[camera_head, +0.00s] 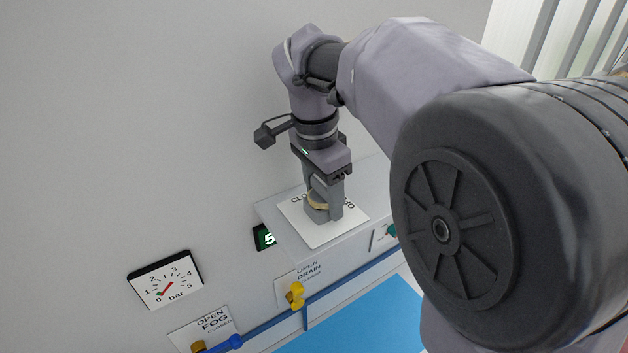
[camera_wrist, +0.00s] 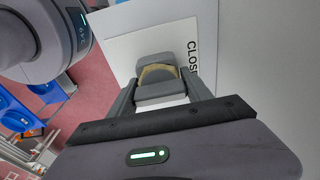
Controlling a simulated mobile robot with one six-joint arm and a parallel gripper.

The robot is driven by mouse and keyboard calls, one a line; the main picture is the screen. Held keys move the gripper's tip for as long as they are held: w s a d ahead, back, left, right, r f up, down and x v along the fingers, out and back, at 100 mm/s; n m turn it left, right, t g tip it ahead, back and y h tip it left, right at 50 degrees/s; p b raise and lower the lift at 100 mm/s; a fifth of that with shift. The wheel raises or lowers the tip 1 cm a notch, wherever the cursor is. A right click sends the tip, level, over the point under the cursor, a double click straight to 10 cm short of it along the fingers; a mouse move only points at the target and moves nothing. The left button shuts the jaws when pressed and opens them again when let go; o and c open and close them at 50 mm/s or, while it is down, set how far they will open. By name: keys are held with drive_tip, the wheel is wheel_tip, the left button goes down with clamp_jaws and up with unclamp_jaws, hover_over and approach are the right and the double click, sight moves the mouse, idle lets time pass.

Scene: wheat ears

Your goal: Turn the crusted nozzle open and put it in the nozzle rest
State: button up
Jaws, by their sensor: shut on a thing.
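The crusted nozzle (camera_head: 317,206) is a grey piece with a rough tan band, standing on a white label plate (camera_head: 350,222) on top of a grey box. My gripper (camera_head: 323,190) points down and is shut on the nozzle. The wrist view shows the nozzle (camera_wrist: 158,72) between the two fingers of my gripper (camera_wrist: 162,88). I cannot make out the nozzle rest in either view.
A bar gauge (camera_head: 166,280) hangs on the wall at left. Below the box are a yellow drain valve (camera_head: 295,296), a fog valve with a blue part (camera_head: 222,344) and a blue pipe (camera_head: 350,277). A green-lit display (camera_head: 264,237) shows a 5. A blue surface (camera_head: 365,325) lies below.

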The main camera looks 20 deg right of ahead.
clamp_jaws()
drive_tip(key=n+p, duration=0.1)
drive_tip(key=n, duration=0.3)
drive_tip(key=shift+r+n+t+p, duration=0.15)
drive_tip(key=shift+n+t+p, duration=0.15)
drive_tip(key=shift+n, duration=0.1)
drive_tip(key=shift+w+d+f+n+y, duration=0.1)
drive_tip(key=shift+n+y, duration=0.05)
drive_tip(key=shift+n, duration=0.4)
drive_tip(key=shift+w+d+f+n+y, duration=0.1)
drive_tip(key=shift+n+y, duration=0.05)
drive_tip(key=shift+n, duration=0.4)
drive_tip(key=shift+c, duration=1.4)
unclamp_jaws()
drive_tip(key=shift+p, duration=0.3)
